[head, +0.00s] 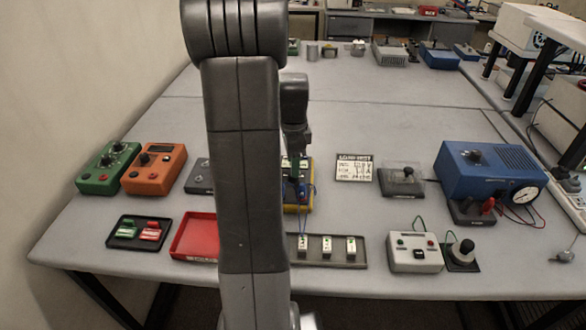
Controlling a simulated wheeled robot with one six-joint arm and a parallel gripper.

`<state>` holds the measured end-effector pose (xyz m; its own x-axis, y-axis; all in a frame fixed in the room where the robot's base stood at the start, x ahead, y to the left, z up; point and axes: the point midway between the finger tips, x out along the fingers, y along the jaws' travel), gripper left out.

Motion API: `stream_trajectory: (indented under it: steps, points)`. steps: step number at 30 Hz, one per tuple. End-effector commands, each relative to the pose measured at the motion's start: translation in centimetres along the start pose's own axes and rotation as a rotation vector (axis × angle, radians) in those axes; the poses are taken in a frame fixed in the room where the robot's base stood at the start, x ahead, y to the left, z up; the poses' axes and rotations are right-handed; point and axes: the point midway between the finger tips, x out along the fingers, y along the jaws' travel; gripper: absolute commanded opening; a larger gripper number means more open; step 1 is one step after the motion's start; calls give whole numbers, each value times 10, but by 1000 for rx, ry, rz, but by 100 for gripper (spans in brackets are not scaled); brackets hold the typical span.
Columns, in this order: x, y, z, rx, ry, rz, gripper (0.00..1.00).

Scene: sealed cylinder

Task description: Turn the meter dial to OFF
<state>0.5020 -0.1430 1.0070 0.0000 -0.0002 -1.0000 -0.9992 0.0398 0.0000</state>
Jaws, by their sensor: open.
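A yellow-edged device with a dark blue face (299,207), which looks like the meter, lies mid-table, partly hidden behind my arm. Its pale display shows at its top edge, and a blue wire runs from it. I cannot make out its dial or the dial's setting. My gripper (294,172) points down over this device, at its upper middle. It is open, but its fingertips are small and dark here, and I cannot tell whether they touch anything.
Left are a green box (108,167), an orange box (154,168) and a red tray (194,238). In front is a strip with white switches (327,251). A label card (354,168) and blue supply (490,170) are right.

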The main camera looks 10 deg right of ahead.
Motion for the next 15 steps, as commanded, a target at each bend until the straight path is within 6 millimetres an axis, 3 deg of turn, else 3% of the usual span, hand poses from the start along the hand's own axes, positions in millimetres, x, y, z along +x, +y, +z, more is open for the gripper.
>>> stream_trajectory:
  steps: [6, 15]
  points:
    - [27, 0, 0, -1, 0, 3, 50]
    - [33, 0, 0, -1, 0, -1, 50]
